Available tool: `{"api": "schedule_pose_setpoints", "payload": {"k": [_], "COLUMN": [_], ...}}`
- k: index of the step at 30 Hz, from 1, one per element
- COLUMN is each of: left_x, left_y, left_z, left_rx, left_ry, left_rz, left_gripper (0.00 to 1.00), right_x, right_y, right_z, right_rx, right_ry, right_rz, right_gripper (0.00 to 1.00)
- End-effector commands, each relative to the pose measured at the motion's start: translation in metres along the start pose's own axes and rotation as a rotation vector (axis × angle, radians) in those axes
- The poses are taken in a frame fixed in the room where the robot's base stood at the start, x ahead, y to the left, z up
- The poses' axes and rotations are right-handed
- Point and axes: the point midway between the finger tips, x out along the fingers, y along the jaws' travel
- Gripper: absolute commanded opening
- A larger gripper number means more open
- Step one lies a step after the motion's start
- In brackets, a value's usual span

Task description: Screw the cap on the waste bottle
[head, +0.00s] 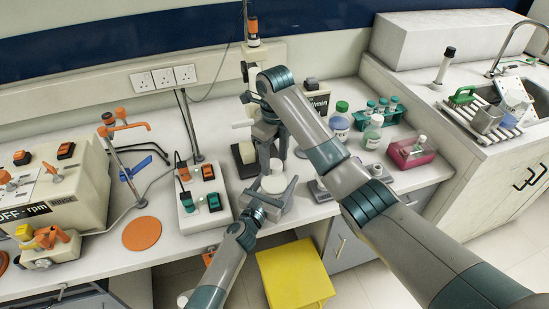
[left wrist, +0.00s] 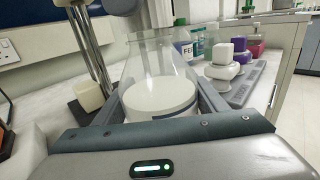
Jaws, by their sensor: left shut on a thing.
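My left gripper (head: 272,198) is shut around a clear-walled vessel with a white lower part (head: 273,183), apparently the waste bottle. In the left wrist view the white part (left wrist: 160,97) lies between the two fingers, and the clear wall narrows upward. The vessel is at the front edge of the bench. My right arm reaches over from the right, and its gripper (head: 266,135) points down just behind and above the vessel. Its fingertips are too small and overlapped to tell open from shut. I cannot make out the cap.
A bottle with a green cap (head: 340,122), another bottle (head: 372,133), a vial rack (head: 378,110) and a pink box (head: 410,151) stand to the right. A switch box (head: 205,197) and an orange disc (head: 142,233) are left. A yellow bin (head: 295,275) stands below the bench.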

Motion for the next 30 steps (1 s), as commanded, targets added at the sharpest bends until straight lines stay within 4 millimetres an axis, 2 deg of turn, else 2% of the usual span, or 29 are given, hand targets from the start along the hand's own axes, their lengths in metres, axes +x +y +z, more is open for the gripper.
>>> {"api": "schedule_pose_setpoints", "payload": {"k": [8, 14, 20, 30], "left_x": [-0.0004, -0.0003, -0.0003, -0.0002], "left_y": [-0.0004, -0.0003, -0.0002, -0.0001], "left_z": [-0.0014, -0.0013, -0.0013, -0.0011], "left_rx": [0.0, 0.0, 0.0, 0.001], "left_ry": [0.002, 0.002, 0.002, 0.002], "left_rz": [0.0, 0.0, 0.0, 0.0], "left_gripper": [0.03, 0.03, 0.03, 0.03], "right_x": [0.0004, -0.0004, -0.0014, -0.008], "right_y": [0.0006, 0.0003, -0.0009, -0.0067], "right_z": [0.0001, 0.0003, -0.0007, -0.0035], "right_rx": [-0.035, -0.19, -0.477, -1.05], "right_ry": [0.001, 0.001, 0.004, -0.003], "right_rz": [0.0, -0.005, -0.01, -0.01], "right_gripper": [0.52, 0.52, 0.52, 0.52]}}
